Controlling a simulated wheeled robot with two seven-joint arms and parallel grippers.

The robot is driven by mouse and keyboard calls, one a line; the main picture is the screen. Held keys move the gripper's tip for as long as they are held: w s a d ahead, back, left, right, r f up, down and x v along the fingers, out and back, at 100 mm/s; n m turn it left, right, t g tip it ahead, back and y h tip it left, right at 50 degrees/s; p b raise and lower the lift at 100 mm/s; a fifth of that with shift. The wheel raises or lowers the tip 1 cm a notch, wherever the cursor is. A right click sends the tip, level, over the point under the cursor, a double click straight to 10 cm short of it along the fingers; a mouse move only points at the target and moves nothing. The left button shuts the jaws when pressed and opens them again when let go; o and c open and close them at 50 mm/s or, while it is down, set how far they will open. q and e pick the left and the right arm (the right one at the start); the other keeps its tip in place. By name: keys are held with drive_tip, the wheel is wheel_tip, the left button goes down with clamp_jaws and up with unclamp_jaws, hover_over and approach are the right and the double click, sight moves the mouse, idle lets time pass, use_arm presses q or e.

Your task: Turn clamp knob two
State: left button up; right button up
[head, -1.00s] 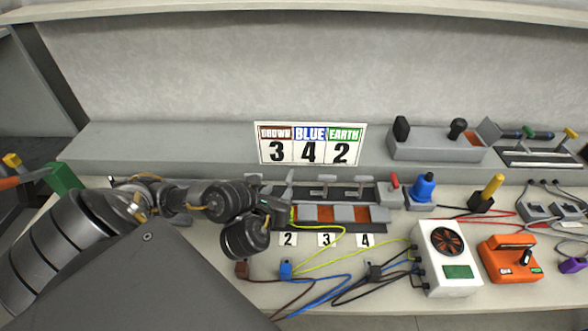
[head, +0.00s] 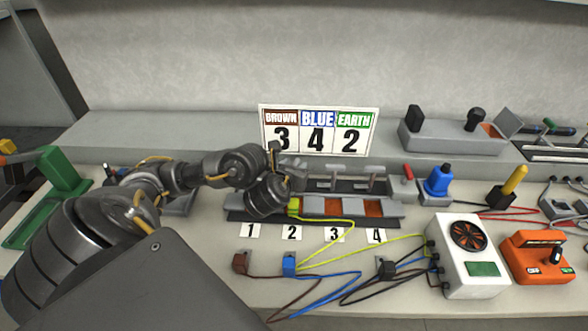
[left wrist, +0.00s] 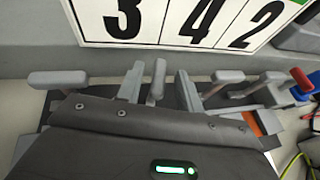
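The clamp bar (head: 393,207) lies on the bench, with T-shaped grey knobs along its back. Clamp knob two (left wrist: 156,84) stands between the two fingers of my left gripper (left wrist: 159,76). Small gaps show on both sides, so the gripper looks open around it. Its handle points away from the wrist camera, while knob one (left wrist: 58,77) and knob three (left wrist: 222,77) lie crosswise. My left gripper (head: 284,158) also shows in the head view, above number card 2 (head: 292,232). A yellow-green wire (head: 325,219) runs into the bar there. My right gripper is not in view.
A sign (head: 319,131) reading 3 4 2 stands close behind the gripper. Brown (head: 241,263), blue (head: 289,263) and black (head: 386,268) wire ends lie in front. A white fan box (head: 465,254) and an orange device (head: 536,257) stand to the right.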

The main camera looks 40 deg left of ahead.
use_arm(q)
drive_tip(key=shift+w+a, duration=0.1)
drive_tip(key=shift+w, duration=0.1)
drive_tip(key=shift+f, duration=0.1)
drive_tip(key=c, duration=0.4)
clamp_jaws()
drive_tip(key=shift+r+p, duration=0.2)
drive_tip(key=shift+p, duration=0.2)
drive_tip(key=n+y+p, duration=0.1)
drive_tip(key=n+g+y+p, duration=0.1)
drive_tip(key=p, duration=0.1)
drive_tip(key=shift+w+d+g, duration=0.1)
drive_tip(key=shift+d+g, duration=0.1)
drive_tip(key=shift+g, duration=0.1)
drive_tip(key=shift+f+n+y+p, duration=0.15)
drive_tip(key=shift+n+y+p, duration=0.15)
drive_tip(key=shift+n+y, duration=0.15)
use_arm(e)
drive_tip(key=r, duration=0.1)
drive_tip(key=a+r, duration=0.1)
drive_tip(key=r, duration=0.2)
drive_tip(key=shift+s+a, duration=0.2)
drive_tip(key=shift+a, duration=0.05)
use_arm(q)
drive_tip(key=shift+o, duration=2)
unclamp_jaws()
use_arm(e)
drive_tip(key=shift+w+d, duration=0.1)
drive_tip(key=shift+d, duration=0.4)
